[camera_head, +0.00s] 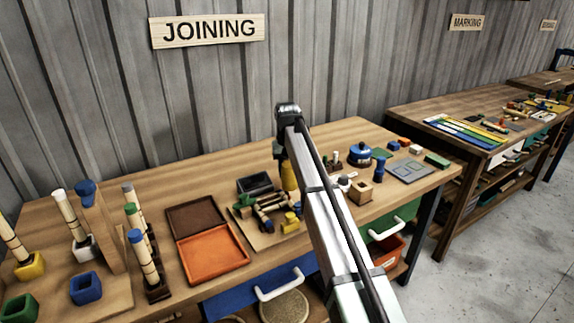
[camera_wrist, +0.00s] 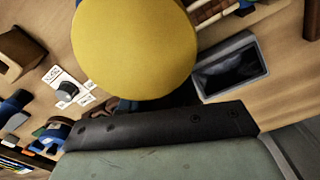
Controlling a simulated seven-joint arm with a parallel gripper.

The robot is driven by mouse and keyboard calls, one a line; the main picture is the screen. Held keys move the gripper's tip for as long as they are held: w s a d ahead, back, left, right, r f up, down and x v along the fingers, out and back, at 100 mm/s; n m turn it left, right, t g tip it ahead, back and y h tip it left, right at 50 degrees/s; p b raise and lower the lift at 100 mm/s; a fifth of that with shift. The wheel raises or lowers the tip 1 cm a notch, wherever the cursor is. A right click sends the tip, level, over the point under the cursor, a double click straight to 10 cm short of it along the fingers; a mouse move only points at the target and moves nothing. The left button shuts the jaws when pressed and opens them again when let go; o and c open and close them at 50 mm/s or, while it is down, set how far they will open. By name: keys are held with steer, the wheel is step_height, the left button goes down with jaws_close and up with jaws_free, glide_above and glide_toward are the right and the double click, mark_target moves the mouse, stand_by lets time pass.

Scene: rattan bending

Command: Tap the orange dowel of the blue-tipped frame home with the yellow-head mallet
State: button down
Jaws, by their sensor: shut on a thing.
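My gripper (camera_wrist: 160,108) is shut on the yellow-head mallet. The mallet's round yellow head (camera_wrist: 135,45) fills the upper middle of the wrist view and hides what lies behind it. In the head view the yellow head (camera_head: 289,178) shows beside my arm, over the bench; my gripper's fingers are mostly hidden there. A board (camera_head: 290,231) just left of my arm carries dark green, yellow and blue-ended pieces, close below the mallet. I cannot tell which of them is the blue-tipped frame, and the orange dowel cannot be made out.
An open brown and orange tray (camera_head: 214,262) lies left of the board. A dark grey box (camera_head: 255,184) sits behind the board. Small blocks and a blue round pot (camera_head: 360,153) lie at right.

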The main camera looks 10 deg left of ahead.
steer(key=shift+f, duration=1.65)
steer(key=shift+r, duration=1.5)
steer(key=shift+f, duration=1.8)
steer(key=shift+r, duration=1.75)
steer(key=shift+f, duration=0.35)
